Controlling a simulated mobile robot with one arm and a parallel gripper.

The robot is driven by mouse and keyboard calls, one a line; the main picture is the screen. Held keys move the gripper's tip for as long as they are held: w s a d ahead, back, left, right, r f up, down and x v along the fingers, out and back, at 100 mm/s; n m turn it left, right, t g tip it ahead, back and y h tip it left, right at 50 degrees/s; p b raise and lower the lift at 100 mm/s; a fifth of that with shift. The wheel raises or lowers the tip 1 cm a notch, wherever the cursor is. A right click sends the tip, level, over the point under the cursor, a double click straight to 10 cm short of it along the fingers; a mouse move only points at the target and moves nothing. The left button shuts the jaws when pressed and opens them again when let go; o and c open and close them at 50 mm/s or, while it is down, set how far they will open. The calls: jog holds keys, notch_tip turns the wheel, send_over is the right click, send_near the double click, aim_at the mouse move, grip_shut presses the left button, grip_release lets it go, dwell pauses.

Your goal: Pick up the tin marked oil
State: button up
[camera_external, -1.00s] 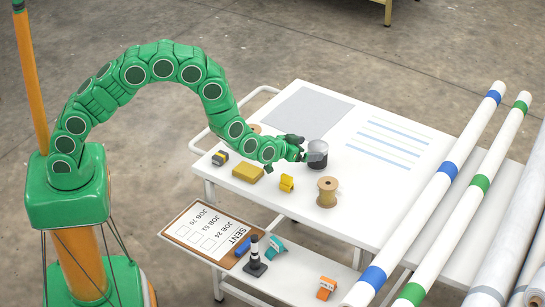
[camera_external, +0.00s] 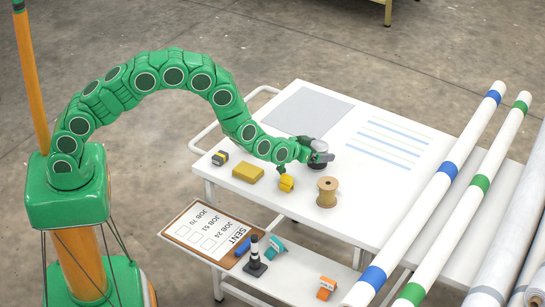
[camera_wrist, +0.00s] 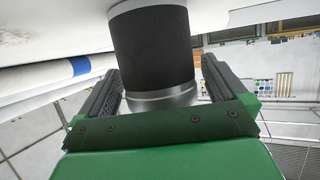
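A dark round tin (camera_wrist: 152,48) with a bare metal end stands between the two fingers of my gripper (camera_wrist: 160,92) in the wrist view. No marking on it is readable. The fingers are open, one on each side of it, and I see no firm contact. In the external view my gripper (camera_external: 318,153) is over the tin and hides most of it; only a dark strip of the tin (camera_external: 320,165) shows below. The tin is on the white table.
A wooden spool (camera_external: 327,192) stands just in front of the tin on the white table (camera_external: 400,190). A yellow clip (camera_external: 286,183), a yellow block (camera_external: 248,173) and a small grey-yellow item (camera_external: 220,158) lie left. Long white rolls (camera_external: 430,200) run along the right.

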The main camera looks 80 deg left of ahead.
jog(key=c, duration=1.1)
jog(key=shift+o, duration=0.2)
jog(key=shift+r, duration=0.1)
jog(key=shift+r, duration=0.55)
notch_tip(320, 180, up, 2)
jog(key=shift+r, duration=0.25)
jog(key=s+r, duration=0.9)
jog(key=s, duration=0.5)
jog(key=shift+d+r, duration=0.15)
jog(key=shift+d, duration=0.3)
